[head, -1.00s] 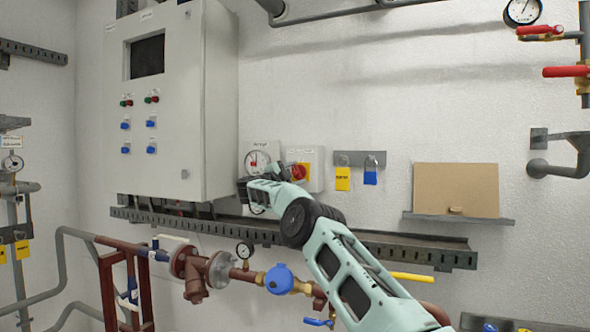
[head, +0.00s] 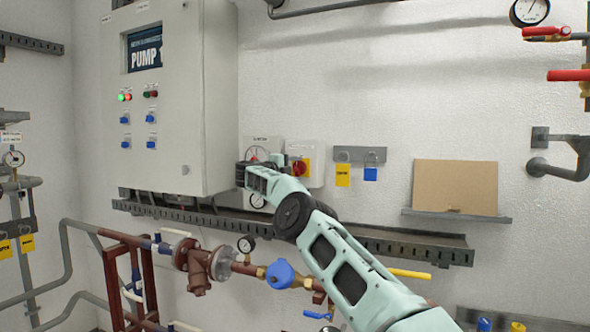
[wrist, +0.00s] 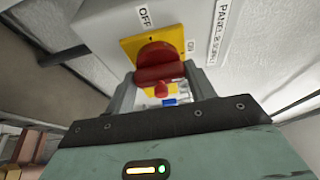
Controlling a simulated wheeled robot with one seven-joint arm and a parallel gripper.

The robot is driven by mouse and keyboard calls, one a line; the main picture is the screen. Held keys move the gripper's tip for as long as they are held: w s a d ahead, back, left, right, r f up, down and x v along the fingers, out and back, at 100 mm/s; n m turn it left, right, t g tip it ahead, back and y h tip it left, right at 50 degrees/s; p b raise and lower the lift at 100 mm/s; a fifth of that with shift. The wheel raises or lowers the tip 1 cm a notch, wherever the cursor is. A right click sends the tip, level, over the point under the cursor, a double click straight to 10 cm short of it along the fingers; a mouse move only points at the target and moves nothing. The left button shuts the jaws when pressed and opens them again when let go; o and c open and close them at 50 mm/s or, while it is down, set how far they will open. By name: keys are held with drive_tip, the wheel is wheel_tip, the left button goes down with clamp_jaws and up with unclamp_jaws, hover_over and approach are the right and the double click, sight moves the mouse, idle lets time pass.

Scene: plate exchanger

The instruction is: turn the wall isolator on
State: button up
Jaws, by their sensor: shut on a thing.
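The wall isolator (head: 318,166) is a pale box on the back wall, right of the cabinet, with a yellow plate (wrist: 130,46) and a red rotary handle (wrist: 155,58). In the wrist view, an OFF label is at the plate's upper left and a partly hidden ON label at its right. My gripper (wrist: 158,84) is at the handle, its grey fingers on either side, shut on it. The handle's lower part and exact angle are partly hidden. In the head view my arm covers the isolator's left edge.
The control cabinet (head: 215,100) has a lit screen (head: 145,50) reading PUMP 1 and lit lamps (head: 125,97). A yellow tag and blue padlock (head: 370,173) hang right of the isolator. A cable tray (head: 400,246) and pipework run below.

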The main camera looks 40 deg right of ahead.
drive_tip(key=shift+f, duration=0.15)
drive_tip(key=o, duration=1)
drive_tip(key=shift+a, duration=0.15)
drive_tip(key=shift+a+b, duration=0.25)
drive_tip(key=shift+b, duration=0.2)
drive_tip(key=shift+a+b, duration=3.55)
drive_tip(key=shift+a, duration=4.8)
